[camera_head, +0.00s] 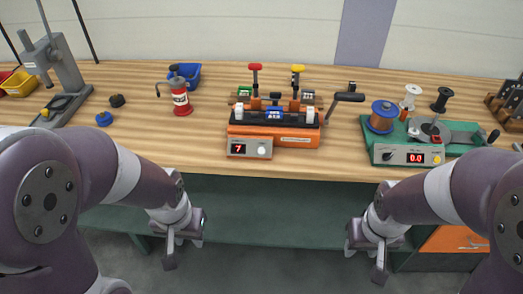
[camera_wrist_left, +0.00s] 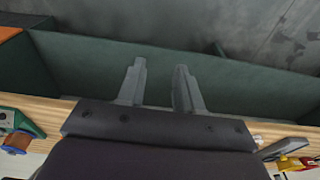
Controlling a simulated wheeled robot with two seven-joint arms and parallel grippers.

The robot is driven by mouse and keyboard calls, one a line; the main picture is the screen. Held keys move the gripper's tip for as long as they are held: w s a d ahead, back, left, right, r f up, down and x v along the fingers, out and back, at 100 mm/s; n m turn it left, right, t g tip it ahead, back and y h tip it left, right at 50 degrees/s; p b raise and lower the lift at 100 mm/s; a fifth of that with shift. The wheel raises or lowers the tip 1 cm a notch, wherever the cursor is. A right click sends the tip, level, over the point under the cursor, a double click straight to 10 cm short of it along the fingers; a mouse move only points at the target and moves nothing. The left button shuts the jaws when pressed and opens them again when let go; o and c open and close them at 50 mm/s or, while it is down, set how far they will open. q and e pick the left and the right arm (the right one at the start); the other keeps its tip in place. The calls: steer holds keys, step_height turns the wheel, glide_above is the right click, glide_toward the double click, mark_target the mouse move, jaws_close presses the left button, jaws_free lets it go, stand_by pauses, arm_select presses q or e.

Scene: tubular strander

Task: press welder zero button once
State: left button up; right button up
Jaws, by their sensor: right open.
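The orange welder (camera_head: 295,140) sits at the middle of the bench's front edge, with red and yellow levers on top. Its front panel has a display (camera_head: 239,149) reading 7 and a round white button or knob (camera_head: 262,151); any label there is too small to read. My left gripper (camera_head: 183,256) hangs below and in front of the bench edge, left of the welder and apart from it. In the left wrist view its two fingers (camera_wrist_left: 160,70) are apart with nothing between them. My right gripper (camera_head: 366,260) hangs below the edge, right of the welder, open and empty.
A green device (camera_head: 380,150) with a display reading 0.0 and a yellow button (camera_head: 438,157) stands at the right. A red bottle (camera_head: 181,98), blue bin (camera_head: 188,75) and grey press stand (camera_head: 66,70) are at the left. Bare wood (camera_head: 200,150) lies left of the welder.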

arm_select(q)
jaws_close()
stand_by(1.5)
